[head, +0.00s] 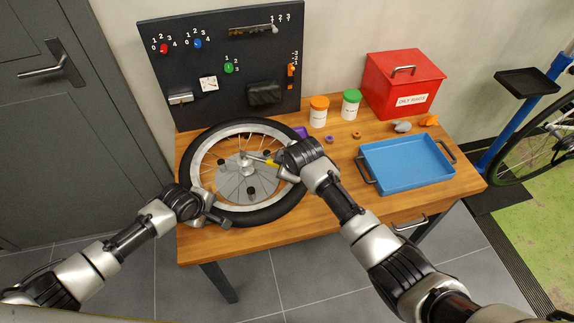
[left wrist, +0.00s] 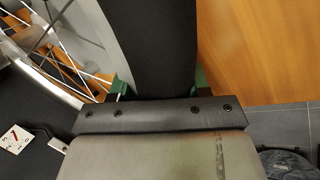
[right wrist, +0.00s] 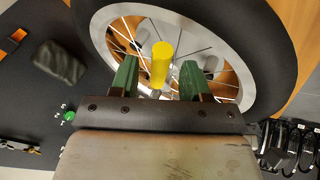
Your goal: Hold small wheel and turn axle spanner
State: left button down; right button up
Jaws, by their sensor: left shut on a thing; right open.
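The small wheel (head: 197,176), with a black tyre and silver rim, lies flat on the bench over a grey round plate (head: 232,186) with black knobs. My left gripper (head: 222,220) is shut on the near edge of the wheel; the left wrist view shows tyre and rim (left wrist: 157,45) between its green fingers. The axle spanner has a yellow handle (right wrist: 161,62) and reaches to the hub (head: 245,165). My right gripper (right wrist: 160,75) is open, its green fingers on either side of the handle with gaps. The spanner's far end is hard to see.
A blue tray (head: 405,160) and a red box (head: 402,85) stand to the right. An orange-lidded jar (head: 318,113) and a green-lidded jar (head: 350,106) stand behind. A black tool board (head: 225,50) rises at the back. Small rings lie between wheel and tray.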

jog(key=shift+w+a+f, duration=0.1)
jog(key=shift+w+f, duration=0.05)
jog(key=shift+f, duration=0.15)
grip_shut()
jog(key=w+d+n+g+y, duration=0.1)
jog(key=w+n+g+y, duration=0.1)
jog(key=w+n, duration=0.4)
jog(key=shift+w, duration=0.65)
dwell(0.5)
